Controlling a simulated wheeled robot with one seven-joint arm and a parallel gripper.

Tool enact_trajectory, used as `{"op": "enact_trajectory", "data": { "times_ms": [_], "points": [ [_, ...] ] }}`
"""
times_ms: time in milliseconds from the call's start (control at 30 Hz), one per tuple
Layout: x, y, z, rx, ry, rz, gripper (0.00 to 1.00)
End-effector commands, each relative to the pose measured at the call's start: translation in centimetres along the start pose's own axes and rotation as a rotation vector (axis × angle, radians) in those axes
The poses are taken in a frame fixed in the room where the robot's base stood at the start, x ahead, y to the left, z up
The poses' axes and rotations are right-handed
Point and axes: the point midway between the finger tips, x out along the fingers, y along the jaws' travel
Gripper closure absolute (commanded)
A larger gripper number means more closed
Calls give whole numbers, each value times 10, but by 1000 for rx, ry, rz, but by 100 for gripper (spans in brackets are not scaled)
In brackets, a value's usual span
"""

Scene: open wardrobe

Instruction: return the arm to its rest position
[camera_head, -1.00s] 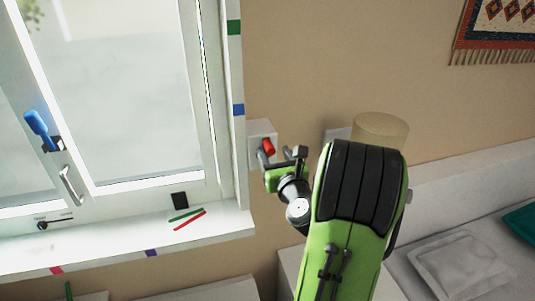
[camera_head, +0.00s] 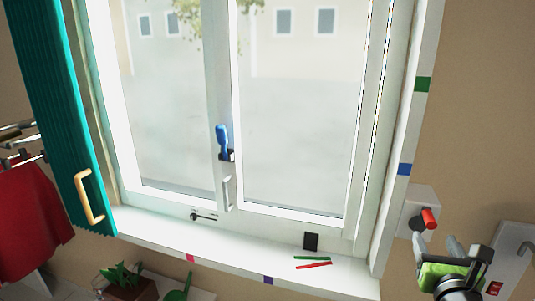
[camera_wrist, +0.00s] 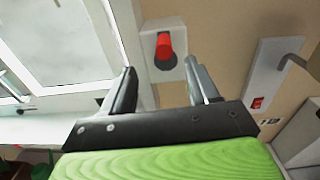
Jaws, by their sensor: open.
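My gripper (camera_head: 464,258) is at the lower right in the head view, with grey fingers and a green body. It is open and empty. In the wrist view my gripper (camera_wrist: 165,90) shows its two fingers apart. A red lever or knob (camera_head: 429,218) on a white wall box (camera_head: 414,203) sits just above the fingers in the head view. In the wrist view the red knob (camera_wrist: 164,46) lies beyond the fingertips, between them in the picture. I cannot tell the exact gap to it. Most of my arm is out of the head view.
A window (camera_head: 290,120) with a blue-handled tool (camera_head: 222,140) fills the middle. A sill (camera_head: 230,257) holds red and green sticks (camera_head: 313,265). A teal shutter (camera_head: 60,110) and red cloth (camera_head: 30,220) are at left. A grey panel with a red switch (camera_head: 495,288) and hook is at right.

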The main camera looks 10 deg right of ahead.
Motion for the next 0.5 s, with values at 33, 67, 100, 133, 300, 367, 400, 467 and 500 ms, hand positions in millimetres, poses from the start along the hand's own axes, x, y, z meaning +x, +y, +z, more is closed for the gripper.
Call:
{"op": "enact_trajectory", "data": {
  "times_ms": [33,67,100,133,300,367,400,467,500],
  "points": [
    [0,17,2,-72,10,51,40],
    [0,32,1,-146,22,97,40],
    [-2,57,0,-274,38,174,40],
    [-6,78,-1,-390,49,244,40],
    [-60,184,-26,-1208,22,695,40],
    [-86,204,-35,-1494,-28,844,40],
    [-104,213,-40,-1678,-71,938,40],
    [-132,218,-47,-1939,-148,1071,40],
    [-150,218,-50,-2101,-208,1155,40]
  ]
}}
